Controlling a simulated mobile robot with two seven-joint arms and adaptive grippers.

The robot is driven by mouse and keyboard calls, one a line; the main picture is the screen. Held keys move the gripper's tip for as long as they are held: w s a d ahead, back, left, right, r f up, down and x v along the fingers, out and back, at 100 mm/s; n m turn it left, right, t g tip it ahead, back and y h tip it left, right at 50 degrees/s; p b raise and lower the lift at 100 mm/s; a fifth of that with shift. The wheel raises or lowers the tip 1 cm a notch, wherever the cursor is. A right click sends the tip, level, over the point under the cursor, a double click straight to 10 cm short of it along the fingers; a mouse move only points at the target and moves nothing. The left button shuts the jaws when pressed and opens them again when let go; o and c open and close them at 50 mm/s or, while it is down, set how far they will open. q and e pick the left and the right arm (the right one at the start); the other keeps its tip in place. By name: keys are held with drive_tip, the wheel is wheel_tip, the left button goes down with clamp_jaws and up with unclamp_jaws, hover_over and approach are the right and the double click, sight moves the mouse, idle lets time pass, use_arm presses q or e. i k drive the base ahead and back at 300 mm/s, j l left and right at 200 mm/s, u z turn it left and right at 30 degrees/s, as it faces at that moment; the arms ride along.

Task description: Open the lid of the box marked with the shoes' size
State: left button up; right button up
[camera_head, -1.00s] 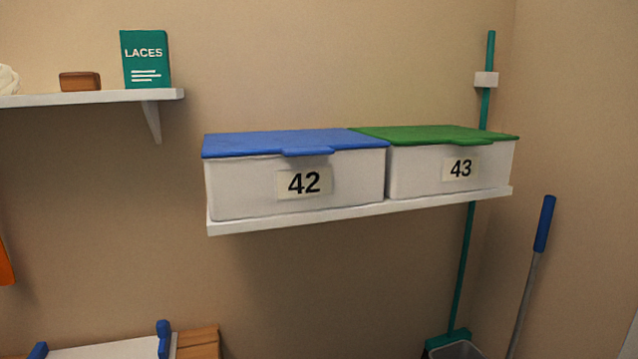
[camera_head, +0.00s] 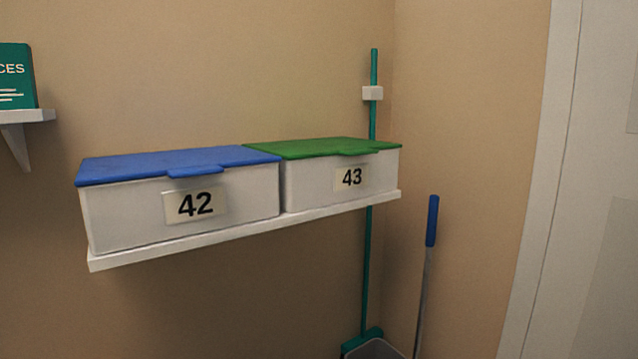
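A white box with a blue lid (camera_head: 180,163) stands on a wall shelf and carries the label 42 (camera_head: 195,204). Beside it on the right is a white box with a green lid (camera_head: 322,148), labelled 43 (camera_head: 352,177). Both lids are shut, and each has a tab at its front edge. No shoes are in view, so the shoes' size does not show. Neither of my grippers is in view.
A white door frame (camera_head: 545,180) is at the right.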

sight(288, 150)
drive_tip(key=i+l, duration=0.15)
drive_tip(key=l, duration=0.25)
drive_tip(key=i+l, duration=0.15)
drive_tip(key=l, duration=0.25)
drive_tip(key=i+l+z, duration=0.1)
drive_tip(key=l, duration=0.35)
drive_tip(key=i+l, duration=0.2)
drive_tip(key=l, duration=0.2)
